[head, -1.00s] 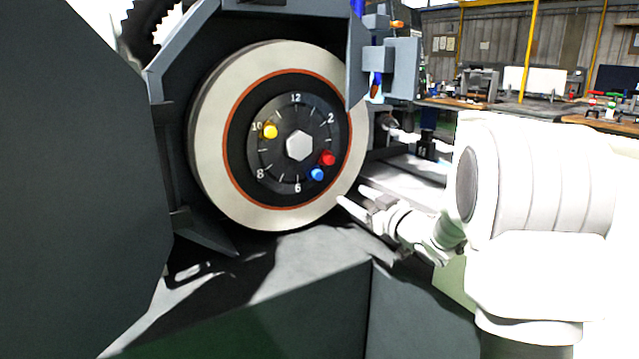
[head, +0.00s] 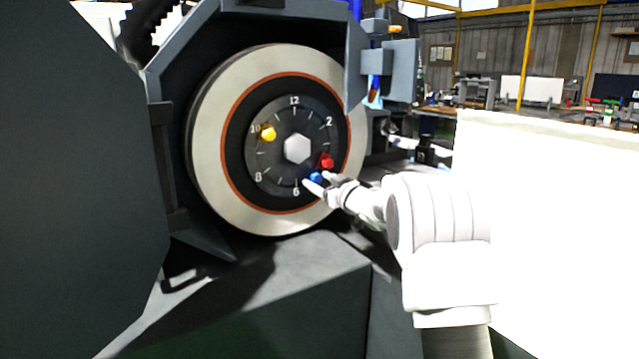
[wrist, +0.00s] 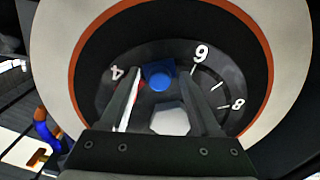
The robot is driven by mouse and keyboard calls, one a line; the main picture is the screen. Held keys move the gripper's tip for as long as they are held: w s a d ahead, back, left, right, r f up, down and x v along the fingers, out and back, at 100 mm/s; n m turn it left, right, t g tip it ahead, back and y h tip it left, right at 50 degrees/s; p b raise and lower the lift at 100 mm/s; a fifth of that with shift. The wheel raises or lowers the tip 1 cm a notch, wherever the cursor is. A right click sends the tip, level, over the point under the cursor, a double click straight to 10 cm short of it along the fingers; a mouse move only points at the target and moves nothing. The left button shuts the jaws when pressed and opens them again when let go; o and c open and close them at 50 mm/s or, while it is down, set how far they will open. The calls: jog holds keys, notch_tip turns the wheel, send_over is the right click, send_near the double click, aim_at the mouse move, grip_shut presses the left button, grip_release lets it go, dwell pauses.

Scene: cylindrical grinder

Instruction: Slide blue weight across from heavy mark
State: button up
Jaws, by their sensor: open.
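The blue weight (head: 315,177) sits on the dark numbered dial (head: 262,175), between the 4 and 6 positions. The red weight (head: 327,160) is just above it, near 4, and the yellow weight (head: 268,133) is by 10. My gripper (head: 318,180) is open at the lower right of the dial, its fingertips around the blue weight in the head view. In the wrist view the blue weight (wrist: 158,75) shows between the spread fingers (wrist: 160,74); the left finger mostly hides the red weight. I cannot tell whether either finger touches blue. I see no label reading heavy.
A hex hub (head: 297,149) stands at the dial's centre. The pale grinding wheel (head: 212,190) with an orange ring surrounds the dial. A grey guard (head: 355,75) frames the wheel, and dark machine covers (head: 75,190) stand at left. Workbenches are far behind at right.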

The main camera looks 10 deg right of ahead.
jog(key=shift+w, duration=0.15)
grip_shut()
dwell(0.4)
dwell(1.0)
